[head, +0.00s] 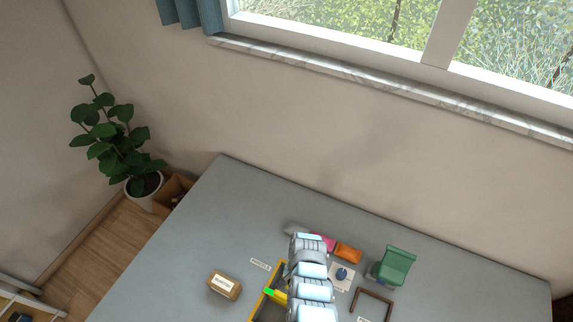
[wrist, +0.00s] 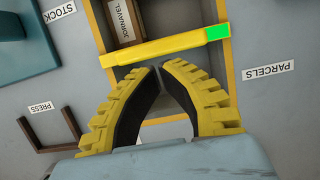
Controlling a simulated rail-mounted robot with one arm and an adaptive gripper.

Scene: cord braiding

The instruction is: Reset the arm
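My arm (head: 311,275) reaches over the grey table in the head view and hides my gripper there. In the wrist view my gripper (wrist: 161,66) has ridged yellow fingers with black inner pads. The fingertips are drawn close together, with only a narrow gap and nothing seen between them. A yellow bar (wrist: 160,47) with a green end lies across, just past the fingertips; whether they touch it I cannot tell. The bar's green end also shows beside my arm in the head view (head: 269,292).
A yellow-edged tray (wrist: 233,88) holds a brown labelled box (wrist: 125,22). Another cardboard box (head: 225,285) stands left of it. A green stand (head: 395,265), a brown open frame (head: 389,303) and an orange pouch (head: 348,253) lie to the right. The table's back left (head: 235,200) is clear.

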